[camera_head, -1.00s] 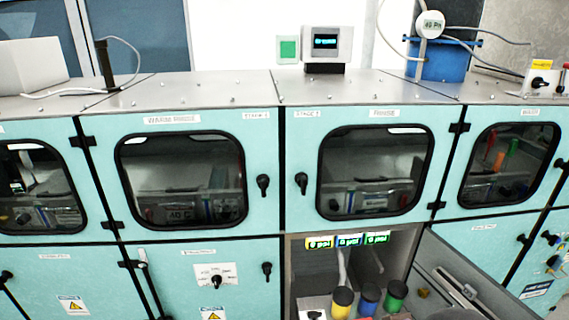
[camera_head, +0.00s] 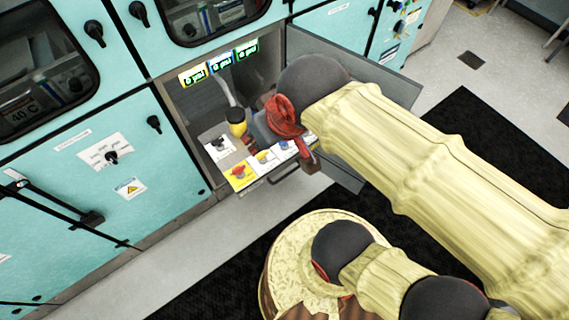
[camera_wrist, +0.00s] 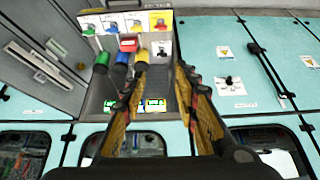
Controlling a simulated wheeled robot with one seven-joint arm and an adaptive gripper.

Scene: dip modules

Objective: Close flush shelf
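The flush shelf (camera_head: 226,173) stands pulled out of its low grey compartment in the head view, with coloured knobs and a dark front handle (camera_head: 284,173). Yellow, blue and green digital readouts glow at the compartment's top. In the wrist view, turned upside down, the shelf's knob panel (camera_wrist: 126,22) is at the top, with yellow, blue, green and red parts below it. My gripper (camera_wrist: 158,80) is open, its fingers apart with nothing held between them. In the head view my arm covers the shelf's right side and most of my gripper; contact cannot be told.
An open grey door (camera_head: 345,65) stands right of the compartment, close to my arm. Teal cabinets (camera_head: 95,165) with knobs and windows flank it. Pale floor is clear in front of the left cabinet.

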